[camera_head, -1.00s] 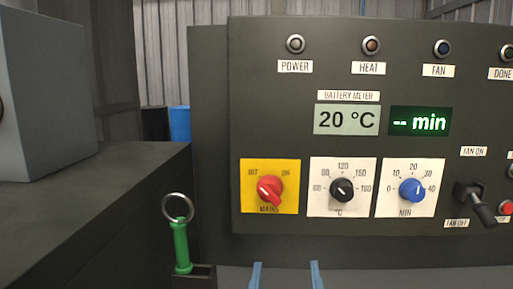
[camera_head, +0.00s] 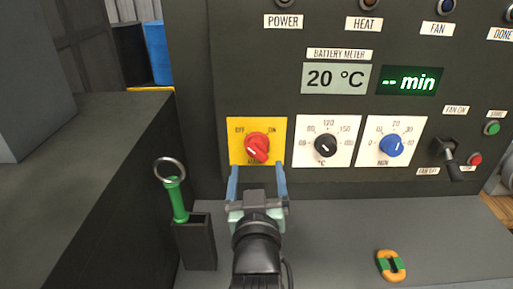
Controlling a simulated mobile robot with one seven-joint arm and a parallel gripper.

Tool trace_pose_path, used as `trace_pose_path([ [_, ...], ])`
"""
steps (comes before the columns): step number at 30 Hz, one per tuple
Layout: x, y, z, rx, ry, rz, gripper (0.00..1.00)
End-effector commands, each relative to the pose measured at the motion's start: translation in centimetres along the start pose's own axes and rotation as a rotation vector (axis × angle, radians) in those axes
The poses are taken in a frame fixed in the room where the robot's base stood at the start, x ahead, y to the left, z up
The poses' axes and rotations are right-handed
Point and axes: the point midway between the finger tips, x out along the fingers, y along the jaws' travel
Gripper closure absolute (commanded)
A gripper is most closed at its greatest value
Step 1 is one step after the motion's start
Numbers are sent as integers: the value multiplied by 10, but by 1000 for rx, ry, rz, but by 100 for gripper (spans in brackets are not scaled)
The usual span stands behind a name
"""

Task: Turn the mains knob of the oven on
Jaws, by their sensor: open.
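The red mains knob (camera_head: 257,147) sits on a yellow plate (camera_head: 238,124) marked OFF and ON, on the dark oven control panel (camera_head: 430,60). The knob's pointer is tilted toward the lower right. My gripper (camera_head: 259,176) is just below the knob, pointing at the panel, with its two blue fingers spread apart and nothing between them. The fingertips overlap the lower part of the yellow plate in the picture. I cannot tell how far they are from the panel.
A black temperature knob (camera_head: 325,146) and a blue minute knob (camera_head: 391,146) are to the right. A black fan lever (camera_head: 448,158) is farther right. A green-handled ring tool (camera_head: 177,197) stands in a holder at the left.

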Motion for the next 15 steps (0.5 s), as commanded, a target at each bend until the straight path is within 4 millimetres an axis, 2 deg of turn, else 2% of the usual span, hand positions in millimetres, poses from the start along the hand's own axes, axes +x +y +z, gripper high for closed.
trace_pose_path([
  [6,37,0,-2,-2,1,-2,12],
  [15,63,0,-1,-1,1,-1,12],
])
